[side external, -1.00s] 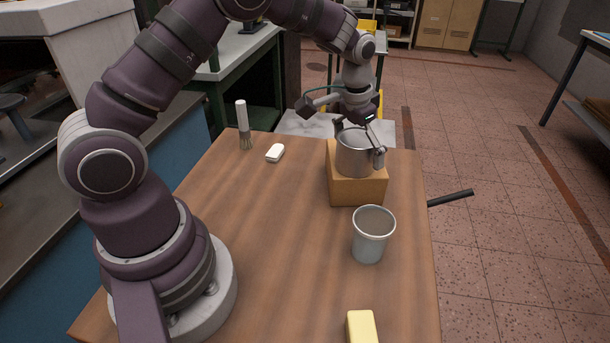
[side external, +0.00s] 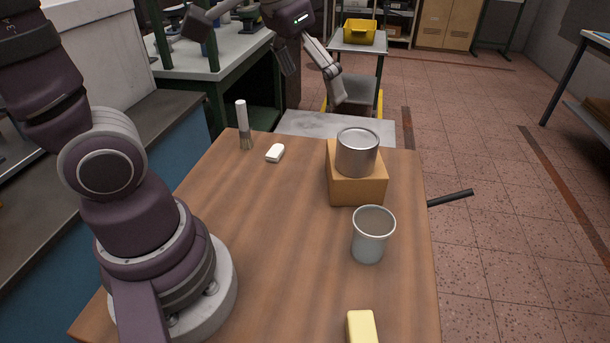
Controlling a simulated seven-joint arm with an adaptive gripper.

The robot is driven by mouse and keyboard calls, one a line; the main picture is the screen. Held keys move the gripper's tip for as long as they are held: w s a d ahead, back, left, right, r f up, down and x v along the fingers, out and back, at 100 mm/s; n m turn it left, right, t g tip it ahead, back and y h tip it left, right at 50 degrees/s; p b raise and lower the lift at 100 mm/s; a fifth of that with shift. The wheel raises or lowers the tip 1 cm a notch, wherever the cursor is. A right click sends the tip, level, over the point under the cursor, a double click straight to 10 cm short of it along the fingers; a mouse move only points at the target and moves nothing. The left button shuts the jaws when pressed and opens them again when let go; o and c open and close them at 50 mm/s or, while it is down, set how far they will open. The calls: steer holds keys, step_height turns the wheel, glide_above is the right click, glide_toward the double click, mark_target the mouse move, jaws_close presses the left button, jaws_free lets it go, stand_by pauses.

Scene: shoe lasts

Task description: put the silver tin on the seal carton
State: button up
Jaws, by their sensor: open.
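The silver tin (side external: 357,153) stands upright on top of the seal carton (side external: 357,192), an orange-brown box near the far right corner of the wooden table. My gripper (side external: 312,88) is open and empty. It is raised well above the table, up and to the left of the tin in the picture, and apart from it.
A grey metal cup (side external: 372,235) stands in front of the carton. A yellow block (side external: 362,327) lies at the front edge. The middle of the wooden table (side external: 285,235) is clear.

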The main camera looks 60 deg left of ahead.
steer(key=s+f+t, duration=0.1)
steer(key=s+f, duration=0.2)
steer(key=s, duration=0.3)
steer(key=shift+s+d, duration=0.15)
steer(key=shift+d, duration=0.1)
